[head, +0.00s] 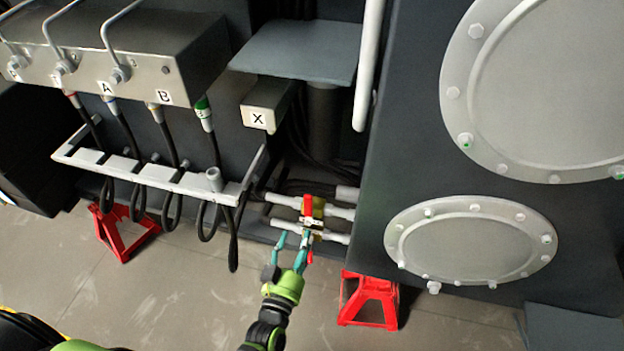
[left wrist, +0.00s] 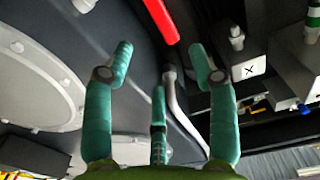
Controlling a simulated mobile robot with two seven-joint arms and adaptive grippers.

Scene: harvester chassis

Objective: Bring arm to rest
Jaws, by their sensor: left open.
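My left gripper (head: 293,248) has teal fingers and a green and black wrist, and reaches up from the bottom middle of the head view. Its fingers are spread and nothing shows between them. It is just below a valve with a red handle (head: 308,206) set among pale pipe ends. In the left wrist view the open fingers of the gripper (left wrist: 160,60) frame the dark chassis, and the red handle (left wrist: 160,20) shows beyond them at the top. I cannot tell whether a fingertip touches the valve. My right gripper is not in view.
A grey hose bracket (head: 150,175) with hanging black hoses is to the left. The box marked X (head: 267,105) is above the valve. Red stands (head: 368,299) are under the chassis (head: 385,170) at the right and left. Bare floor (head: 200,290) lies below the bracket.

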